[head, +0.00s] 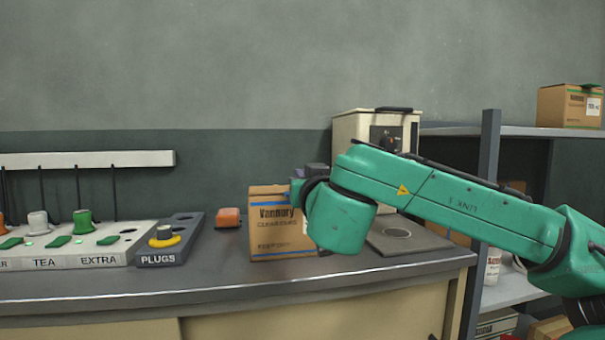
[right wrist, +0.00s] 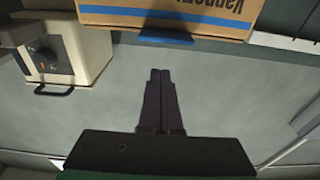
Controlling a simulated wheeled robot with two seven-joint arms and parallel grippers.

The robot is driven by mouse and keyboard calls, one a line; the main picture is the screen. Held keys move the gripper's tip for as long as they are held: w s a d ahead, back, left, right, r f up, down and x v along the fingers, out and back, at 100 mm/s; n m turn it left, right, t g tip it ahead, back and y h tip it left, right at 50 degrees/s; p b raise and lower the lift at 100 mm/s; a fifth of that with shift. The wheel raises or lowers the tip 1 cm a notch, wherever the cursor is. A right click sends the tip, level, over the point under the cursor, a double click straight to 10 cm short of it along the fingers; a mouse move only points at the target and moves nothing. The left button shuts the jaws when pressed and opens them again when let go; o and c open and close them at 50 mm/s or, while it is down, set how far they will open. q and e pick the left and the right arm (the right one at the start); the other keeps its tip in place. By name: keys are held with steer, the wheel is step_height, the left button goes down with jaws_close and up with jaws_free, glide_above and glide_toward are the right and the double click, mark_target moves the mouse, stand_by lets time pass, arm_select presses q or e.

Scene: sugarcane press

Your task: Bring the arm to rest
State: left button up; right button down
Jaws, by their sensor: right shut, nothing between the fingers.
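My right arm (head: 470,205) is green and comes in from the right, reaching over the counter in the head view. Its hand end is in front of the right part of a cardboard box, and the fingers cannot be made out there. In the right wrist view my right gripper (right wrist: 160,71) shows two dark fingers closed together with nothing between them. My left gripper is not in view.
The box (head: 272,225) stands on the grey counter (head: 215,270). A cream machine (head: 352,130) is behind my arm. A flat plate (head: 385,240) lies below it. A shelf (head: 460,131) stands right.

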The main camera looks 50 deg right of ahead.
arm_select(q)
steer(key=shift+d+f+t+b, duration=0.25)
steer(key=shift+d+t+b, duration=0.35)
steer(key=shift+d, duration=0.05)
arm_select(e)
steer(key=f+v, duration=0.2)
steer(key=v, duration=0.7)
steer(key=shift+s, duration=0.25)
steer(key=shift+a, duration=0.1)
